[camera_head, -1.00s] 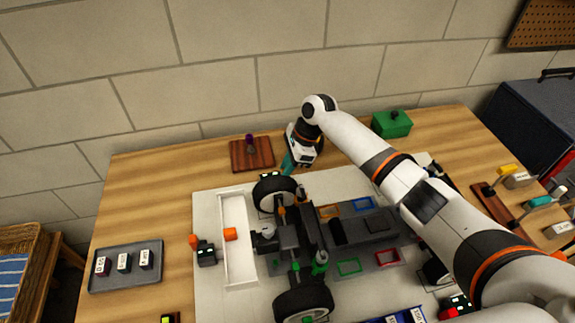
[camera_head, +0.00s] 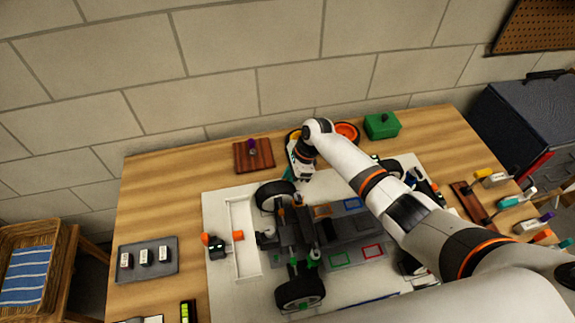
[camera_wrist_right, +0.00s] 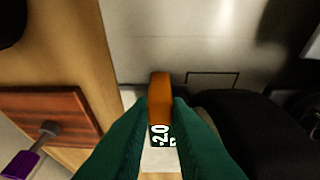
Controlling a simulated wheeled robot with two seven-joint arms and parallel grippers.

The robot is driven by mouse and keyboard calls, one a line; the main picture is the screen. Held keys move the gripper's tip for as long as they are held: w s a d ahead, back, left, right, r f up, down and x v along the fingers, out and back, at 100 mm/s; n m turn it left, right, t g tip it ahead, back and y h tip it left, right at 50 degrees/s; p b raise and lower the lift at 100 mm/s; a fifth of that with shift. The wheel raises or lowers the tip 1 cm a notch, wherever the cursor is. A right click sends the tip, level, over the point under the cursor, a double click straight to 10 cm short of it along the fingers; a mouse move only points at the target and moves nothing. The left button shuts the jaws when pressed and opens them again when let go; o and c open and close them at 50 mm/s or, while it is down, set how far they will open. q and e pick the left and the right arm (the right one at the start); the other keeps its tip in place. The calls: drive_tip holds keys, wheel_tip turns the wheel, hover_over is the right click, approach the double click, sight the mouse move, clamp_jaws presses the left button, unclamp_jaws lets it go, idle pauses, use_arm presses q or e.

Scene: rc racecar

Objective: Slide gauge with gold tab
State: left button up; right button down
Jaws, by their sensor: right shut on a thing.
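My right gripper (camera_wrist_right: 160,112) has teal fingers shut on a small gauge (camera_wrist_right: 160,134) with an orange-gold tab (camera_wrist_right: 160,86) and a dark face reading "2.0". In the head view my right gripper (camera_head: 289,172) is behind the car chassis (camera_head: 340,228), near its upper-left wheel (camera_head: 275,195). The gauge is too small to make out there. A pale surface with a thin black outline (camera_wrist_right: 212,80) lies beyond the tab in the wrist view. Whether the gauge touches anything cannot be told. My left gripper is not in view.
A brown board with a purple-handled tool (camera_head: 253,155) stands left of the gripper. A white frame (camera_head: 242,262) with orange pieces lies left of the car. A grey tray (camera_head: 148,274) holds three labelled blocks. A green box (camera_head: 382,125) stands behind. Tools lie at right.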

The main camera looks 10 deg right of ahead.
drive_tip(key=shift+s+f, duration=0.1)
drive_tip(key=shift+s, duration=0.05)
drive_tip(key=c, duration=1.4)
unclamp_jaws()
drive_tip(key=shift+s, duration=0.1)
drive_tip(key=shift+o, duration=0.2)
drive_tip(key=v, duration=1.2)
